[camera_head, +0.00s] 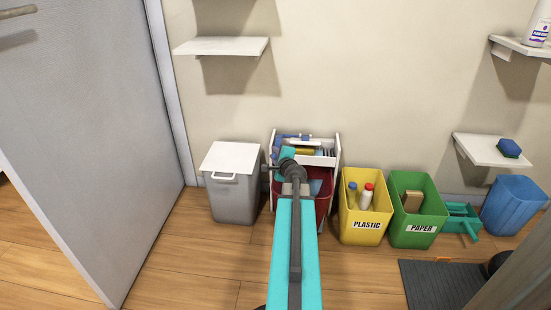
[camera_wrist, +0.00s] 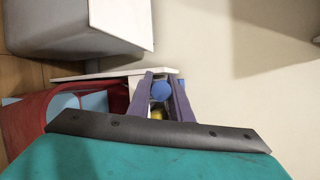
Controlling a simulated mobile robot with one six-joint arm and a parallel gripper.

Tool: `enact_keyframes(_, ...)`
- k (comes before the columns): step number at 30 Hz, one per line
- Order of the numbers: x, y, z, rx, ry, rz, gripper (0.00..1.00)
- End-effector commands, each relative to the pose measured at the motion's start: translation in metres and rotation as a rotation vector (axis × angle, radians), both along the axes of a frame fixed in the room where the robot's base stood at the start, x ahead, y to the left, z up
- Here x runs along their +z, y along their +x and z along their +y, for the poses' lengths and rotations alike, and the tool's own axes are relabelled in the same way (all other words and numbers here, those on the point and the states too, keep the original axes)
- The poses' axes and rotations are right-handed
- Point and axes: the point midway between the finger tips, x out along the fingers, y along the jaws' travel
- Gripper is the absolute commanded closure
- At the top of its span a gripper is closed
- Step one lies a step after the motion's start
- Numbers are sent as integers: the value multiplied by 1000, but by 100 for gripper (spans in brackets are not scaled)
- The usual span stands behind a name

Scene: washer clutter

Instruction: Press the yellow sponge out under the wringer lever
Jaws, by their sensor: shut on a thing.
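My gripper (camera_wrist: 161,84) is at the upper tray of a white cart (camera_head: 335,150) by the wall. In the wrist view its two dark fingers are shut on a rounded blue thing (camera_wrist: 161,91). I cannot tell what the blue thing is. A yellow thing (camera_wrist: 157,114) shows just behind the fingers; I cannot tell whether it is the sponge. My arm hides part of the cart in the head view. A teal piece with a bar (camera_head: 462,219) stands low between the green and blue bins; I cannot tell whether it is the wringer.
A red bin (camera_wrist: 24,118) with light blue contents sits low in the cart. A grey lidded bin (camera_head: 231,195) stands left of it. Yellow (camera_head: 361,228) and green bins (camera_head: 414,236) stand right, then a blue bin (camera_head: 512,205). A blue sponge (camera_head: 508,148) lies on a wall shelf (camera_head: 481,151).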

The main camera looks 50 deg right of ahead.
Motion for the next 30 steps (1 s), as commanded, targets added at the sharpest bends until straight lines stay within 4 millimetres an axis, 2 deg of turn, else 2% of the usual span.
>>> enact_keyframes(1,0,6,4,18,5,-3,100)
enact_keyframes(12,0,-1,-2,5,4,-2,100)
enact_keyframes(13,0,-2,-3,4,4,-3,76)
enact_keyframes(15,0,-3,-4,1,4,-2,65)
enact_keyframes(16,0,-4,-5,0,4,-2,63)
enact_keyframes(30,1,-10,-5,-9,2,-1,63)
